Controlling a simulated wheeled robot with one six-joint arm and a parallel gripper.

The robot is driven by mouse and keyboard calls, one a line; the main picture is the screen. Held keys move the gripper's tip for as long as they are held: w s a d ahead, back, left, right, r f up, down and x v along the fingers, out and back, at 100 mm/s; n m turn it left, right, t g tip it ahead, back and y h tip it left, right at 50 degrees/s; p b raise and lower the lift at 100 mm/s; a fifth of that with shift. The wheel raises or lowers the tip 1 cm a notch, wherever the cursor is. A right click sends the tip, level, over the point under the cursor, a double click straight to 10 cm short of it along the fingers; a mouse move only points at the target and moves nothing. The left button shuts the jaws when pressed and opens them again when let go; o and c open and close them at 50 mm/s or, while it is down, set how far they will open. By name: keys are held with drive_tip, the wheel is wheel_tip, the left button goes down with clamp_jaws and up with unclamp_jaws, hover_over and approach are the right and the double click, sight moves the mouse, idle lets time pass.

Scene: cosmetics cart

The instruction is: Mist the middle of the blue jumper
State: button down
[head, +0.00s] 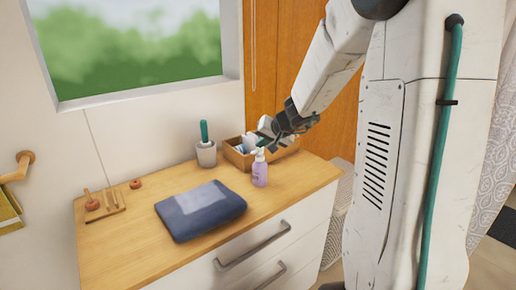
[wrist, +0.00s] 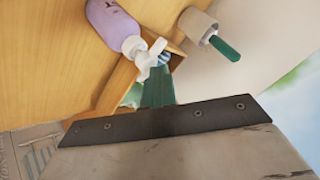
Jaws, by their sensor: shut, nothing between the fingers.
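The folded blue jumper (head: 188,222) lies on the wooden top of the cart, with a paler blue-grey patch on its upper face. A lilac spray bottle (head: 259,174) with a white head stands upright to its right, near the wooden box. The bottle also shows in the wrist view (wrist: 112,24), its white head close to my green fingers. My gripper (head: 264,142) is shut and empty, just above and beside the bottle's head. In the wrist view the shut fingers (wrist: 158,88) point toward the head. I cannot tell whether they touch it. The jumper is out of the wrist view.
A wooden box (head: 236,160) with white and teal items stands behind the bottle. A grey cup (head: 206,155) holding a green-handled tool stands left of it. A wooden peg stand (head: 100,208) and a small reddish object (head: 135,184) are at the far left. The front edge right of the jumper is clear.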

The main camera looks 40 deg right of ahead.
sight(262, 150)
drive_tip(key=shift+r, duration=0.5)
drive_tip(key=shift+r, duration=3)
drive_tip(key=shift+f, duration=3)
drive_tip(key=shift+f, duration=0.15)
